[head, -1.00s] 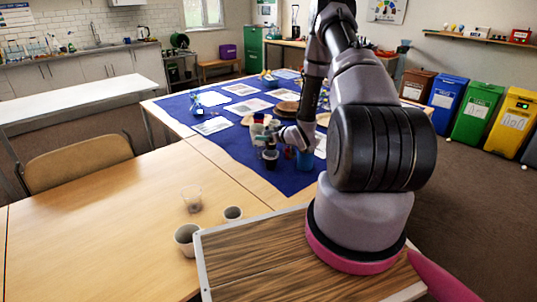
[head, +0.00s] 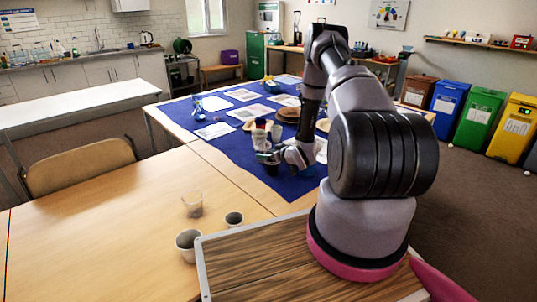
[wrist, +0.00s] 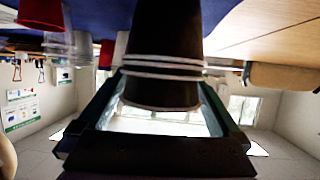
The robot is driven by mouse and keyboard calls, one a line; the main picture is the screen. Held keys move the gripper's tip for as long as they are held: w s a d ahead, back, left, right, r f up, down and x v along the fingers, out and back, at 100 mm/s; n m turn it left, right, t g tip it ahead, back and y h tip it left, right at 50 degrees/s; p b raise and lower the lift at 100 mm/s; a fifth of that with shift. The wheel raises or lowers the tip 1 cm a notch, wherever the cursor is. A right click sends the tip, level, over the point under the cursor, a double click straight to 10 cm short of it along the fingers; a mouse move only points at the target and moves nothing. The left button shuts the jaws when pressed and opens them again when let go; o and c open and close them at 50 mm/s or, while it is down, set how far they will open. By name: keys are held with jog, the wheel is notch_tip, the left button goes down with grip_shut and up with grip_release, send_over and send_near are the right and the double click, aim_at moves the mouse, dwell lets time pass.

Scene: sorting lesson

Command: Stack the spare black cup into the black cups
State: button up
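A black cup (wrist: 165,40) with pale rings around it fills the middle of the wrist view, which is upside down. A separate spare black cup cannot be made out.
A red cup (wrist: 42,12) and clear cups (wrist: 66,45) stand close by in the wrist view. Pale cups (head: 187,243) and a clear cup (head: 192,203) stand on the near wooden table (head: 100,240).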

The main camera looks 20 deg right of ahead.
jog(key=v, duration=1.2)
jog(key=shift+s, duration=0.15)
